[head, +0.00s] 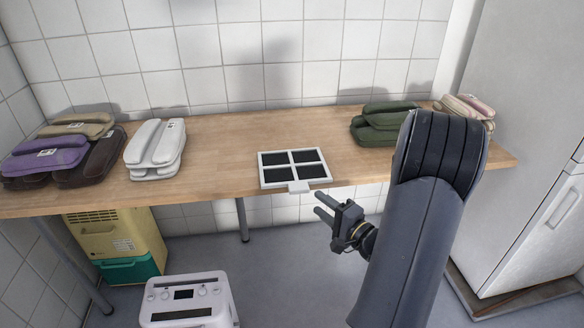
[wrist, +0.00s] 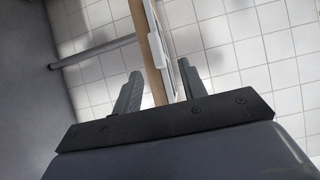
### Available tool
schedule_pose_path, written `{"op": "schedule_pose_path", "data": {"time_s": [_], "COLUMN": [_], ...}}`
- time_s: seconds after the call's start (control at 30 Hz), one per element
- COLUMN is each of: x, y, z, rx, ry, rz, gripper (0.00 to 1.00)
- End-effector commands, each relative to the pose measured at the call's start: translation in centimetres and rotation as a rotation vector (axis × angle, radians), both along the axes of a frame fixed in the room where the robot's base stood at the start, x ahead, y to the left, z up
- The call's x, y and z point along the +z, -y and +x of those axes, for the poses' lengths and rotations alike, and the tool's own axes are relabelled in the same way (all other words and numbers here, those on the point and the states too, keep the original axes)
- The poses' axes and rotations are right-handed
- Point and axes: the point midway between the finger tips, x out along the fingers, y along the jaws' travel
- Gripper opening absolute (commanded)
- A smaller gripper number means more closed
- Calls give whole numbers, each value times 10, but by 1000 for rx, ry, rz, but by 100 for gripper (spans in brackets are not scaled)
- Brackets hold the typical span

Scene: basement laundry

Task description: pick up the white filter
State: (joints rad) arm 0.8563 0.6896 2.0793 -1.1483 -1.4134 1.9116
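The white filter (head: 292,166) is a flat white frame with dark mesh panels and a small white tab on its front edge. It lies on the wooden table (head: 225,150), with the tab at the table's front edge. My gripper (head: 322,205) is open and empty, in front of the table edge and a little right of the tab. In the wrist view, the table edge and the edge-on filter (wrist: 164,25) appear between the two fingers of my gripper (wrist: 160,68). The tab appears close to the right finger; I cannot tell whether they touch.
Folded white cloth (head: 155,150), purple cloth (head: 45,155) and brown bundles lie on the left of the table. Green bundles (head: 380,125) lie to the right. A white appliance (head: 188,298) and a yellow-green unit (head: 115,240) stand below. A tall white cabinet (head: 530,130) stands right.

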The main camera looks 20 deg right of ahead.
Motion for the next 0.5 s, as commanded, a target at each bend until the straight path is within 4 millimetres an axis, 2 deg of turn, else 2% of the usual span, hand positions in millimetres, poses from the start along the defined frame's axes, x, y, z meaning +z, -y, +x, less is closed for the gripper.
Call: {"op": "schedule_pose_path", "data": {"time_s": [0.13,0.37,0.5], "x": [-1,-1,-5], "y": [-7,-11,-17], "z": [21,37,52], "rx": [4,0,3], "ry": [1,0,1], "rz": [-3,-2,-2], "gripper": [40,40,40]}}
